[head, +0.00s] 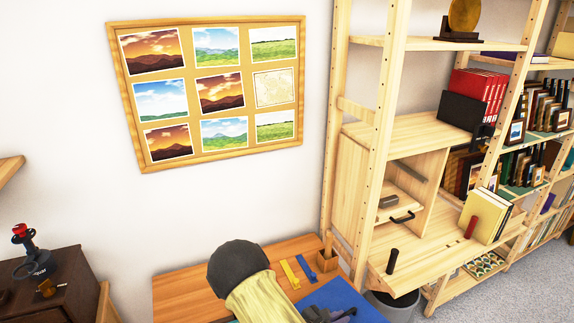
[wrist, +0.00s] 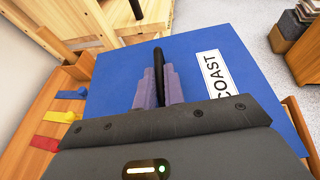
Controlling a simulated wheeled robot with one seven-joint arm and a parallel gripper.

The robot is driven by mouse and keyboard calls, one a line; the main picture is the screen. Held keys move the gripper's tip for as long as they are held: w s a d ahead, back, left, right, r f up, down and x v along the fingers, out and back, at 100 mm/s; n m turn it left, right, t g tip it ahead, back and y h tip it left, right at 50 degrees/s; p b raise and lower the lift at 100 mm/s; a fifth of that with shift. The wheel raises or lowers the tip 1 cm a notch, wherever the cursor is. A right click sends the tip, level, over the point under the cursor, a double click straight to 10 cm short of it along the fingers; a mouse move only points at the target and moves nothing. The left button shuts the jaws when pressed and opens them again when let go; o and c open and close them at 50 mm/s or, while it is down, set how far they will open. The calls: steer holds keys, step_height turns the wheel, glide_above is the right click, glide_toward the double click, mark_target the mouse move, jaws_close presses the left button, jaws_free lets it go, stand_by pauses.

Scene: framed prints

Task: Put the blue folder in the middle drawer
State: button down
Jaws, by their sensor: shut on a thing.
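The blue folder (head: 352,301) is at the desk's right front in the head view, partly cut off by the frame. It fills the middle of the wrist view (wrist: 235,75), with a white COAST label. My gripper (wrist: 158,85) has its purple fingers closed on a black upright grip at the folder; in the head view it (head: 328,314) is at the bottom edge. I cannot tell whether the folder touches the desk. The wooden shelf unit holds a compartment with a black-handled drawer (head: 400,205); which drawer is the middle one is unclear.
A fold-out wooden panel (head: 430,255) with a dark upright handle juts from the shelf unit, with books standing on it. The desk (head: 190,290) carries yellow and blue strips and a small wooden box (head: 327,260). A grey bin (head: 393,305) stands below the panel.

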steer(key=shift+s+d+f+n+t+y+p, duration=0.15)
steer(key=shift+s+f+n+y+p, duration=0.05)
steer(key=shift+s, duration=0.3)
steer(key=shift+s+d+f+n+t+y+p, duration=0.15)
steer(key=shift+s+n+y, duration=0.05)
steer(key=shift+s, duration=0.25)
steer(key=shift+d, duration=0.1)
steer(key=shift+w+d+r+n+t+y, duration=0.1)
steer(key=shift+d+r+n+t+y, duration=0.1)
steer(key=shift+n+t+y, duration=0.2)
steer(key=shift+w+d+r+n+t+y, duration=0.15)
steer(key=shift+n+t+y, duration=0.15)
steer(key=shift+n, duration=0.2)
steer(key=shift+s+a+f+n+t+y, duration=0.1)
steer(key=shift+s+f+n+t+y, duration=0.1)
steer(key=shift+n+t+y, duration=0.45)
steer(key=shift+a+f+n+t+y, duration=0.15)
steer(key=shift+a+n+t+y, duration=0.2)
steer(key=shift+n+y, duration=0.35)
